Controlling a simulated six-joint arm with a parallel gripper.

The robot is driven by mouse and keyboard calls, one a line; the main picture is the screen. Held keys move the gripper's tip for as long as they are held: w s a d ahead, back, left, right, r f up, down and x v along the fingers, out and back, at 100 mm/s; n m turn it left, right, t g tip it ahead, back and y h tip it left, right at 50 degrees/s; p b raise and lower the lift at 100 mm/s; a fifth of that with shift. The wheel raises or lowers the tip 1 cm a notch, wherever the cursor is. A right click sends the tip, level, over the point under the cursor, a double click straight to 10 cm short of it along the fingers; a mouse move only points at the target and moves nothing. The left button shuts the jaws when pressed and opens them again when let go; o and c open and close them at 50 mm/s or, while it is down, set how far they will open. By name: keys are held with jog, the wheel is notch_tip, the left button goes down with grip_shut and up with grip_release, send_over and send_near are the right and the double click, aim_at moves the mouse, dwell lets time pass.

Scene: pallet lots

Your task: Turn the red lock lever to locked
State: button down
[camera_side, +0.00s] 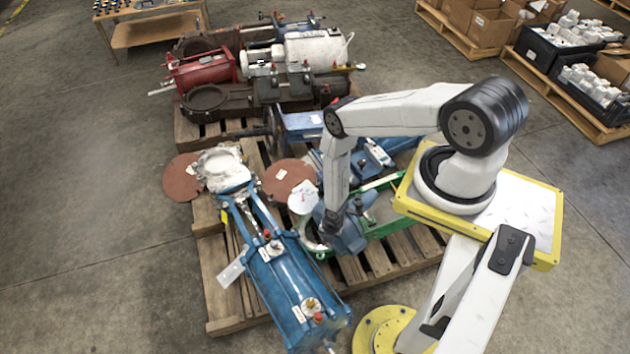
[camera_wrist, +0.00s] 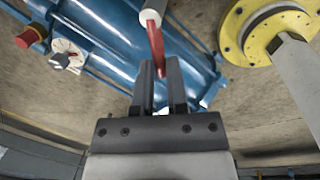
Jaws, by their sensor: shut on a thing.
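In the wrist view, the red lock lever (camera_wrist: 156,42) is a slim red bar with a round white piece at its upper end. It stands out in front of a blue cylinder body (camera_wrist: 110,28). My gripper (camera_wrist: 160,68) is shut on the lever's lower end, which sits between the two dark fingertips. In the side view, my gripper (camera_side: 335,222) points down over the pallet, close to the green frame (camera_side: 385,222). The lever is hidden there, and I cannot tell its lock position.
A red knob (camera_wrist: 30,36) and a white dial (camera_wrist: 66,54) are left of the lever. In the side view, a blue cylinder assembly (camera_side: 285,280) lies left of my gripper on the wooden pallet (camera_side: 215,280). Reddish discs (camera_side: 183,180) and a red machine (camera_side: 203,70) are farther back.

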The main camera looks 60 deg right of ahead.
jog(key=shift+w+d+m+h, duration=0.35)
jog(key=shift+w+m+h, duration=0.35)
jog(key=shift+m, duration=2.05)
jog(key=shift+w+d+m+h, duration=0.4)
jog(key=shift+w+m, duration=0.6)
jog(key=shift+m, duration=1.7)
jog(key=shift+w+d+m+h, duration=0.3)
jog(key=shift+w+m+h, duration=0.45)
jog(key=shift+m, duration=2)
jog(key=shift+w, duration=0.1)
jog(key=c, duration=0.7)
grip_release()
jog(key=shift+o, duration=0.2)
jog(key=shift+r, duration=0.15)
jog(key=v, duration=0.7)
jog(key=shift+r, duration=0.25)
